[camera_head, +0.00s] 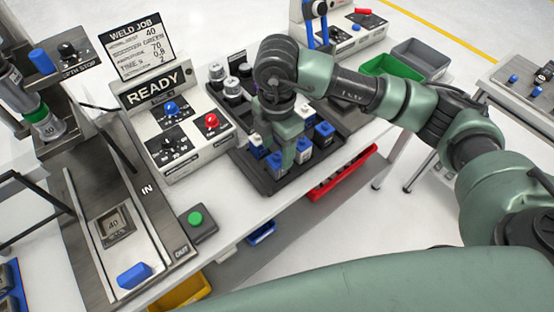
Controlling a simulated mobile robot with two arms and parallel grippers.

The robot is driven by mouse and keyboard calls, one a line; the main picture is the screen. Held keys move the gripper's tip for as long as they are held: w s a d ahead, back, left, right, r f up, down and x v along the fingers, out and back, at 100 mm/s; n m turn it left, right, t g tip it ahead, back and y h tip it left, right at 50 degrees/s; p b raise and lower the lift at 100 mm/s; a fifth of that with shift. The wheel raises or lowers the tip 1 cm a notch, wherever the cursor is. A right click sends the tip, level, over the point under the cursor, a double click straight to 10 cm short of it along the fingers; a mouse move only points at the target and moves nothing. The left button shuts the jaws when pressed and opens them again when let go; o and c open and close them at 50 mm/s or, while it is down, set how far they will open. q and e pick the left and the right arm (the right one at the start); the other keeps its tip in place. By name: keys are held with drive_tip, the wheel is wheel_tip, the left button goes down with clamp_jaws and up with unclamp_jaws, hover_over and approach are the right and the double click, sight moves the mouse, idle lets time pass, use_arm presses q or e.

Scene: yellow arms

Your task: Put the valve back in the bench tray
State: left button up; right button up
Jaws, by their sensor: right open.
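My right gripper (281,154), on a green arm coming in from the right, points down over the black bench tray (266,187). It is open, and its fingers stand among the blue-and-white valves at the tray's near end. One valve (324,133) stands to its right, another (304,151) is close by its fingers, and a third (257,145) is to its left. A blue part (275,163) shows low beside the fingers. The gripper hides part of the tray, and I cannot tell whether it touches a valve. My left gripper is not in view.
A READY control box (180,130) stands left of the tray. A red bin (340,173) is below the bench edge.

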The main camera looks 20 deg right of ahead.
wheel_tip(320, 180, up, 7)
drive_tip(key=shift+f+b, duration=0.1)
drive_tip(key=shift+b, duration=0.4)
drive_tip(key=shift+f, duration=0.1)
